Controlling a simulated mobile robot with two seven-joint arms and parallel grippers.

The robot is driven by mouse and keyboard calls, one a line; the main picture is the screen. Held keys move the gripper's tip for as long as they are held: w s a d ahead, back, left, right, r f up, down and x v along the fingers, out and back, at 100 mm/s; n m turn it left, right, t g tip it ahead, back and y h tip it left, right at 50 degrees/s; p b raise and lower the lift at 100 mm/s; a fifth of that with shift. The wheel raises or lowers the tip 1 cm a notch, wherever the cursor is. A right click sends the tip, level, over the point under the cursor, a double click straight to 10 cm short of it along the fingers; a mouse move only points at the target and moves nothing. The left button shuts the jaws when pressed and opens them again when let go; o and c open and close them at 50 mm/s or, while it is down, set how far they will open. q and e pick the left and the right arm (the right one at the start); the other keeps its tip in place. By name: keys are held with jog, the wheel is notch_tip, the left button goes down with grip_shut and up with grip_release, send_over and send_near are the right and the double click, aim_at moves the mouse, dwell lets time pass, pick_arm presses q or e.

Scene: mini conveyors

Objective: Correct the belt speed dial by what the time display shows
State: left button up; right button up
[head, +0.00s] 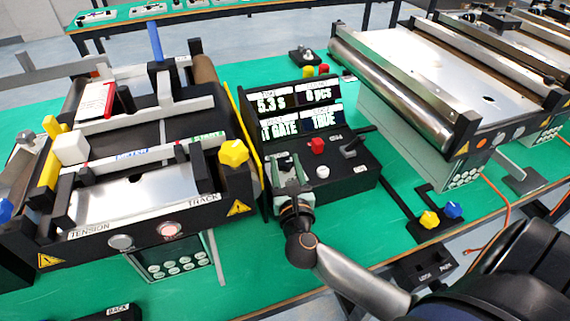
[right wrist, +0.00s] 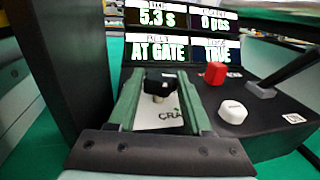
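The time display (head: 270,103) on the black control box reads 5.3 s; it also shows in the right wrist view (right wrist: 158,18). My right gripper (head: 291,170) is over the left part of the box's sloped panel. In the right wrist view my right gripper (right wrist: 160,92) is open, its two green-grey fingers on either side of a small black dial knob (right wrist: 160,84). Gaps show between the knob and both fingers, and a white label lies below it. The gripper mostly hides the knob in the head view. My left gripper is not in view.
Right of the dial sit a red button (head: 317,146), a white knob (head: 322,172) and a black lever (head: 352,147). Other display tiles read AT GATE and TRUE. A mini conveyor (head: 130,180) stands close on the left, another (head: 415,90) on the right.

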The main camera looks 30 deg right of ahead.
grip_shut()
jog(key=shift+r+n+y+p, duration=0.1)
jog(key=shift+n+y+p, duration=0.2)
jog(key=shift+y, duration=0.1)
jog(key=shift+n+t+y+p, duration=0.45)
jog(key=shift+n+y, duration=0.25)
jog(key=shift+y, duration=0.4)
jog(key=shift+d+n+t+y, duration=0.1)
jog(key=shift+n+t+y, duration=0.15)
jog(key=shift+n+y, duration=1.25)
jog(key=shift+y, duration=0.8)
